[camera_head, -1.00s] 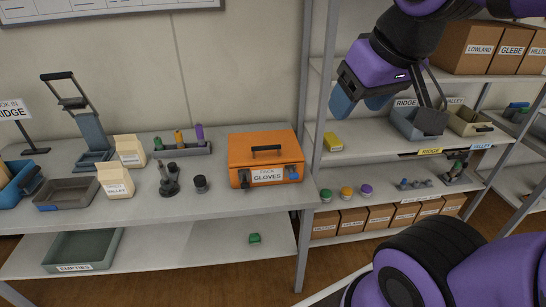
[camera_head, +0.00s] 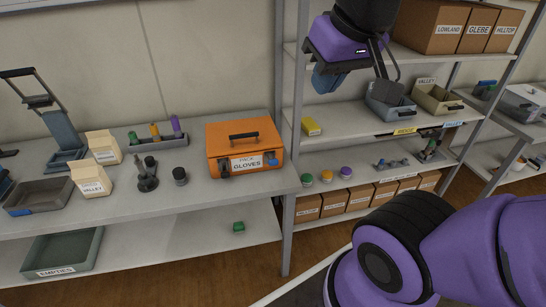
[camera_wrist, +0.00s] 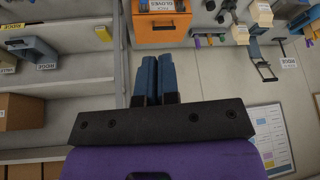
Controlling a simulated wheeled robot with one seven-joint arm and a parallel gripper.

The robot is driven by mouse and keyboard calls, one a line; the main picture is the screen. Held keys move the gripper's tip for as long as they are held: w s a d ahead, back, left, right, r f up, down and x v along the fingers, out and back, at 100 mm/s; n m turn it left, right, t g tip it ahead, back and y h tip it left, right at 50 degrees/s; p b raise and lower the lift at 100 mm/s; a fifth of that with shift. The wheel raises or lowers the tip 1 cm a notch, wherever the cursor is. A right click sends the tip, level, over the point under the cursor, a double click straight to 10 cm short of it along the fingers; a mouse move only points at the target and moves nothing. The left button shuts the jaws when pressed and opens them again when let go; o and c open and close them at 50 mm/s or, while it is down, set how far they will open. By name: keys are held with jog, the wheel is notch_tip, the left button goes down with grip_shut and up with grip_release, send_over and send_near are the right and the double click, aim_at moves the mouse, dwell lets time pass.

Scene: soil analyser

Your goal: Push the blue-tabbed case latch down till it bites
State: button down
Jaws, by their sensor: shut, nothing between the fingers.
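The orange case (camera_head: 216,148) labelled Gloves stands shut on the left bench, handle on its lid. Its blue-tabbed latch (camera_head: 273,162) is on the front, right of the label. A dark latch (camera_head: 223,165) is left of the label. The latch angle is too small to tell. In the wrist view the fingers (camera_wrist: 158,78) point toward the case (camera_wrist: 160,32), which shows upside down at the top edge.
A metal shelf post (camera_head: 292,150) stands just right of the case. The shelves hold a yellow block (camera_head: 311,127), grey bins (camera_head: 388,110) and cardboard boxes (camera_head: 433,25). The bench front before the case is clear.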

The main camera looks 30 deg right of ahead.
jog(key=w+d+f+m+g, duration=0.2)
jog(key=w+m, duration=0.4)
jog(key=w, duration=0.4)
jog(key=m+g, duration=0.3)
jog(key=m, duration=1.2)
send_over(274, 160)
notch_tip(274, 160, down, 23)
jog(key=shift+r, duration=0.15)
notch_tip(274, 160, down, 14)
